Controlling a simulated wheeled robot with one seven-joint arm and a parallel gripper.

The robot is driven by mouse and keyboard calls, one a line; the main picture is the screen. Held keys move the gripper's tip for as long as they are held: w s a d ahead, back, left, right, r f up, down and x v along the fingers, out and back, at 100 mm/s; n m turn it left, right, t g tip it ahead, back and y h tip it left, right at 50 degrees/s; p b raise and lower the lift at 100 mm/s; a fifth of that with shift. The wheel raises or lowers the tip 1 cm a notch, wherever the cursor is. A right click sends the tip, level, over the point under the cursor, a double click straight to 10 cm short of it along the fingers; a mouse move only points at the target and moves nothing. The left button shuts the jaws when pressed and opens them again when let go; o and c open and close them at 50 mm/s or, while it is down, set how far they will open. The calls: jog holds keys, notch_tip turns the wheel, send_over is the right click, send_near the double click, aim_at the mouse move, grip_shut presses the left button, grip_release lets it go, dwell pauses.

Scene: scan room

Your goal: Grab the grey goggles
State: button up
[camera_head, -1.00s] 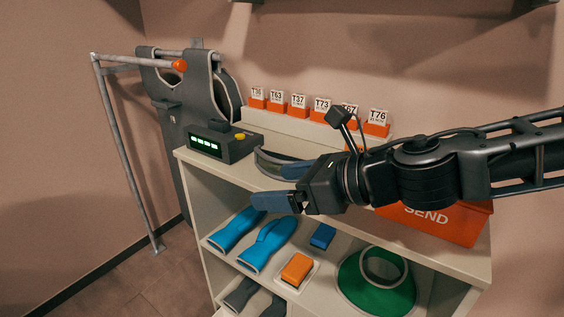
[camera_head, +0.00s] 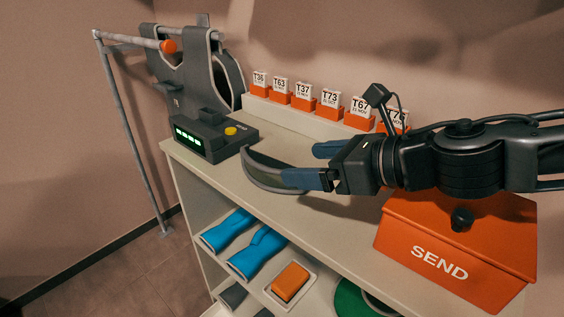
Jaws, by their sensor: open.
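The grey goggles (camera_head: 266,172), with a curved dark lens and a pale rim, lie on the top shelf beside the grey device. My gripper (camera_head: 312,165) is open, with its two blue-grey fingers pointing left. The near finger overlaps the right end of the goggles in the picture, and the far finger is behind it. I cannot tell whether the fingers touch the goggles. The right part of the goggles is partly hidden by the near finger.
A grey device (camera_head: 216,134) with a green display stands left of the goggles. Tagged orange holders (camera_head: 303,103) line the raised back ledge. An orange SEND box (camera_head: 450,250) sits at the right under my arm. Blue gloves (camera_head: 257,252) and an orange block (camera_head: 290,281) are on the lower shelf.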

aim_at(268, 160)
jog(key=shift+w, duration=0.2)
jog(key=shift+w+a+f, duration=0.1)
jog(key=shift+w+a, duration=0.05)
jog(key=shift+r+p+x, duration=0.2)
jog(key=shift+p+x, duration=0.15)
jog(key=shift+x, duration=3.2)
jog(key=shift+a, duration=0.15)
jog(key=shift+c, duration=0.3)
jog(key=c, duration=1)
jog(key=shift+r, duration=0.1)
